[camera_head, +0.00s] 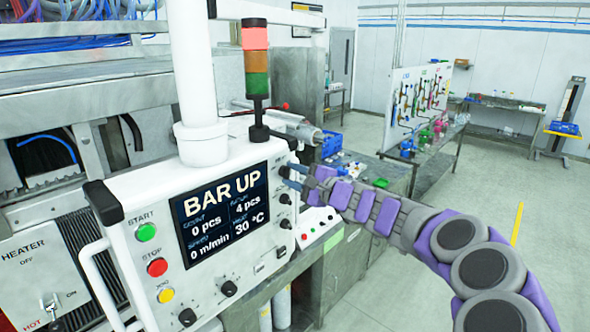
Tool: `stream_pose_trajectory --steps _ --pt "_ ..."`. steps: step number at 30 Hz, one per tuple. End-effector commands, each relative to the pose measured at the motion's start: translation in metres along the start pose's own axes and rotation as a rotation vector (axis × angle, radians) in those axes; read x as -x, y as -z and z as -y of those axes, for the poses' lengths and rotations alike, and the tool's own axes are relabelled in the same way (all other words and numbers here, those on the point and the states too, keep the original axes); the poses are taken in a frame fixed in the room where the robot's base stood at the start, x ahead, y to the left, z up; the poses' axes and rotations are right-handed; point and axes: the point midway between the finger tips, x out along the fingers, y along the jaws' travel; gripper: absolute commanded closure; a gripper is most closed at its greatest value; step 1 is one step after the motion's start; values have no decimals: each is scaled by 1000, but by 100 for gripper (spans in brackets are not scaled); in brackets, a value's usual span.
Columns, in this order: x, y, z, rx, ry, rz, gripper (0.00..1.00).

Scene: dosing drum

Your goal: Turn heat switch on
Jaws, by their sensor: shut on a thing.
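The white control panel (130,222) carries a screen (222,212) reading "BAR UP", with 30 °C on it. A column of small black knobs (285,198) runs down its right side. My gripper (287,175) is at the top of this column, shut on a black knob there; the fingers cover most of that knob. The heater box (30,262) at the lower left is marked "HEATER", "OFF" and "ON". A small switch (50,307) sits by the "ON" mark, far from my gripper. Its exact position is hard to tell.
Green (146,232), red (157,267) and yellow (166,295) buttons line the panel's left side, beside a white handle (100,285). A signal tower (256,62) stands behind the panel, its red part bright. Open floor (480,215) lies at the right.

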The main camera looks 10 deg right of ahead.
Motion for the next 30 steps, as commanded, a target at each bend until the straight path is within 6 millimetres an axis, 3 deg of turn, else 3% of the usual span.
stream_pose_trajectory --steps 9,24,25,30 --pt "-1 1 -3 -110 -5 -2 95" --pt "-1 1 -4 -128 -5 -2 95" --pt "-1 1 -4 -128 -5 -2 63" --pt "0 1 -3 -127 -3 -1 47"
